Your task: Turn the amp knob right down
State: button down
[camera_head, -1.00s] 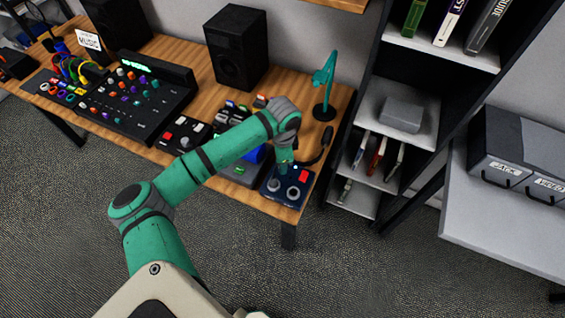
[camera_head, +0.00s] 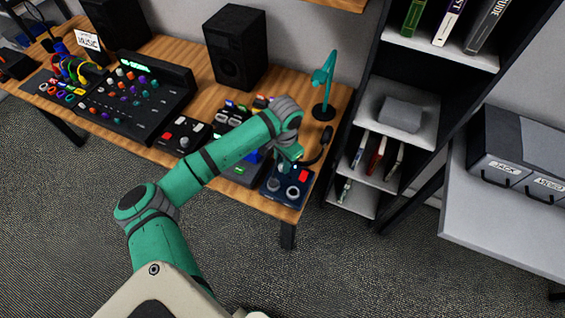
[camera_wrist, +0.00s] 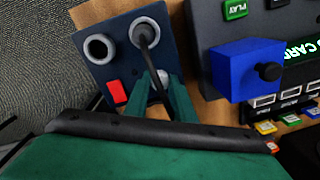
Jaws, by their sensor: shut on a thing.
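The amp (camera_head: 284,199) is a small dark blue box at the right front corner of the wooden table. Its panel (camera_wrist: 122,66) shows in the wrist view with two grey ring-shaped parts (camera_wrist: 100,48) and a red button (camera_wrist: 115,91). My gripper (camera_wrist: 159,84) is over the panel, its green fingers shut on a small grey knob (camera_wrist: 159,76) beside the red button. The fingers hide most of this knob, so its pointer cannot be read. A black cable-like strip runs from the second ring (camera_wrist: 148,33) towards the fingers. In the head view my gripper (camera_head: 287,164) is at the amp's back edge.
A blue block (camera_wrist: 240,72) on a dark device stands close to the right of my fingers in the wrist view. A mixer (camera_head: 130,95) is at left. A shelf unit (camera_head: 400,105) stands just right.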

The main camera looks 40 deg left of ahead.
dwell(0.4)
jog(key=c, duration=1.5)
grip_release()
jog(key=shift+r, duration=0.15)
jog(key=r, duration=1)
jog(key=shift+s+d+r, duration=0.1)
jog(key=shift+d+r, duration=0.1)
jog(key=shift+r, duration=0.1)
